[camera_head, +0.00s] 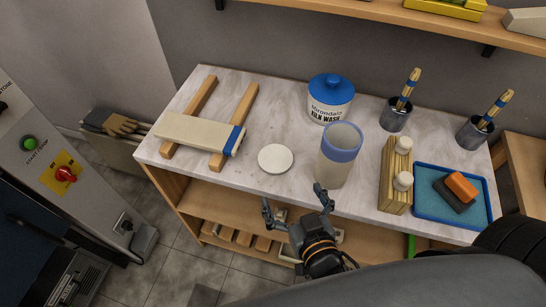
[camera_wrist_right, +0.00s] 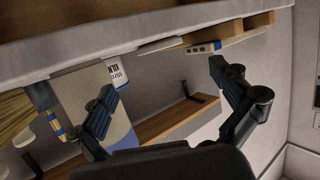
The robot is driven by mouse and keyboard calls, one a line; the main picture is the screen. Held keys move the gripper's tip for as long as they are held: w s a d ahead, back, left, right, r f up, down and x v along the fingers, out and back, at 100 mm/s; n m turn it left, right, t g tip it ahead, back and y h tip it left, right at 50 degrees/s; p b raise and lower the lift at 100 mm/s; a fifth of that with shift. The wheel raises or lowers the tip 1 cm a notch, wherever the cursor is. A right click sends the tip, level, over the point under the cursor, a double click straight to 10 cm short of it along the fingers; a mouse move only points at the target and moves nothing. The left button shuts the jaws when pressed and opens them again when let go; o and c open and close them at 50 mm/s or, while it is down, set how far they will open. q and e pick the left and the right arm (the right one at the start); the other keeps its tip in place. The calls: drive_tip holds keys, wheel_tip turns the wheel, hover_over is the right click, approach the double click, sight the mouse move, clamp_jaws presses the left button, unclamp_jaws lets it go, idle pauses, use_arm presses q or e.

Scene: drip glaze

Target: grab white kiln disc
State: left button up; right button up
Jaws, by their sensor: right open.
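The white kiln disc (camera_head: 275,158) lies flat on the marble worktop (camera_head: 200,178), near its front edge. It also shows edge-on as a thin pale shape in the right wrist view (camera_wrist_right: 162,44). My right gripper (camera_head: 293,194) is at the worktop's front edge, nearer to me than the disc and a little to its right. Its two fingers are spread wide, with nothing between them; it also shows in the right wrist view (camera_wrist_right: 161,77). It is apart from the disc. My left gripper is not in view.
A tall blue-rimmed cup (camera_head: 337,165) stands close right of the disc. A kiln wash jar (camera_head: 330,100) stands behind. A pale slab (camera_head: 190,131) rests on two wooden bars to the left.

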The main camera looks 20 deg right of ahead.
sight(277, 163)
drive_tip(key=x, duration=0.5)
drive_tip(key=shift+w+f, duration=0.1)
drive_tip(key=shift+w, duration=0.05)
drive_tip(key=shift+r+b+x, duration=0.1)
drive_tip(key=shift+b+x, duration=0.25)
drive_tip(key=shift+x, duration=1.05)
drive_tip(key=shift+r+b+x, duration=0.15)
drive_tip(key=shift+b+x, duration=0.2)
drive_tip(key=shift+x, duration=1)
drive_tip(key=shift+d, duration=0.15)
drive_tip(key=c, duration=1.1)
